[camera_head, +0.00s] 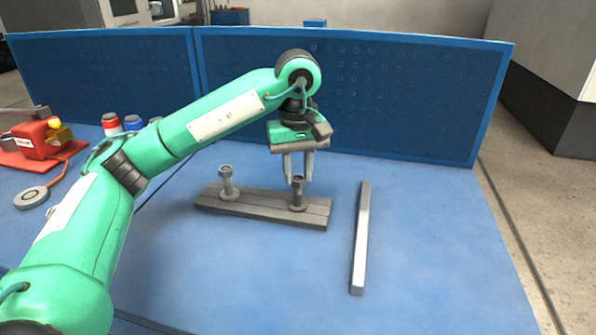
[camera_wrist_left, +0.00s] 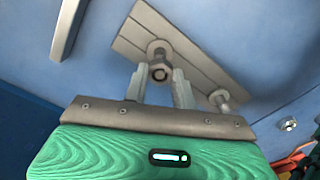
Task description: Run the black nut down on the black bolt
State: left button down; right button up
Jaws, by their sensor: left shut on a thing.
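The dark bolt (camera_head: 298,195) stands upright near the right end of a grey plate (camera_head: 255,211) on the blue table. The black nut (camera_head: 298,181) sits at its top; in the left wrist view the nut (camera_wrist_left: 160,73) shows a round hole or bolt end in its middle. My left gripper (camera_head: 299,177) comes from above, pointing down, with one finger on each side of the nut. The fingers also show in the left wrist view (camera_wrist_left: 160,82), shut on the nut. How far the nut is threaded cannot be told. My right gripper is not in view.
A second, lighter grey bolt (camera_head: 227,182) stands at the plate's left end. A grey bar (camera_head: 361,240) lies right of the plate. A red device (camera_head: 40,138) and small bottles stand at the left. A blue panel (camera_head: 350,95) closes the back. The front right is clear.

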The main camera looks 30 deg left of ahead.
pick_arm(q)
jog(key=m, duration=0.7)
jog(key=shift+m+b, duration=0.3)
jog(key=m, duration=0.4)
jog(key=shift+a, duration=0.1)
jog(key=m, duration=0.4)
jog(key=c, duration=1.4)
grip_release()
jog(key=shift+o, duration=0.2)
